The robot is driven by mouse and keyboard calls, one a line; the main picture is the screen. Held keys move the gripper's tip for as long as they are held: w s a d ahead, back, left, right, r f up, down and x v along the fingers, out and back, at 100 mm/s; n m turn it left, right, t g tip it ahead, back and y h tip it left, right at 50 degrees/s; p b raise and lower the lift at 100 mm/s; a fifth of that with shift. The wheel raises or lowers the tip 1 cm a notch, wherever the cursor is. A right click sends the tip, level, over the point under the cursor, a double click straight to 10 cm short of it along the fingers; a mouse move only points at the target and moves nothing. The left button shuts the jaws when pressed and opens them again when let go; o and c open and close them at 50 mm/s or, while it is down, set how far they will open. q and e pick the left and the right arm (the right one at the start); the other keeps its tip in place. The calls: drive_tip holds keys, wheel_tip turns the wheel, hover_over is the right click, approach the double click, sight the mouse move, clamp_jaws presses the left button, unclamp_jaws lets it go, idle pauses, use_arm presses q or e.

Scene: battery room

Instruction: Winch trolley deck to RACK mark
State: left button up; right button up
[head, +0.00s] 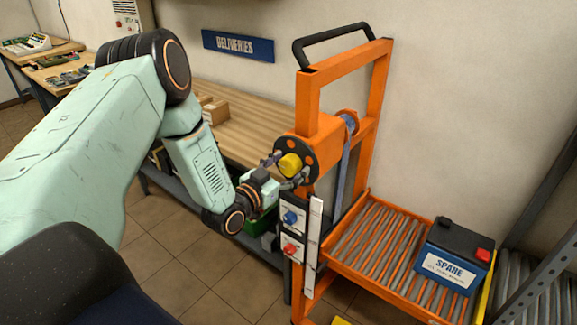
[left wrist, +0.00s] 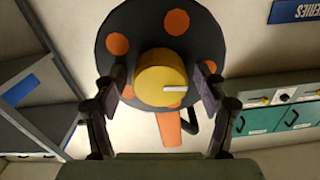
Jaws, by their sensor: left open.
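The orange winch trolley (head: 308,100) stands beside the wall, with its roller deck (head: 353,246) low on its right. A battery marked SPARE (head: 447,268) sits on the deck. The winch has a yellow knob (head: 290,164) on a dark disc with orange spots. My left gripper (head: 284,170) is at the knob. In the left wrist view the yellow knob (left wrist: 160,78) with a white line lies between my open fingers (left wrist: 158,90), with gaps on both sides. A white strip (head: 314,245) stands upright on the mast; no RACK wording is readable. My right gripper is not in view.
A panel with a blue button (head: 290,217) and a red button (head: 290,249) is just below the gripper. A wooden bench (head: 245,125) stands behind my arm under a DELIVERIES sign (head: 238,45). A roller rack (head: 530,270) stands at the right.

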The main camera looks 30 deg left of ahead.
use_arm(q)
drive_tip(key=shift+s, duration=0.15)
drive_tip(key=s+a, duration=0.1)
drive_tip(key=s, duration=1)
drive_tip(key=shift+s, duration=0.4)
idle(1.0)
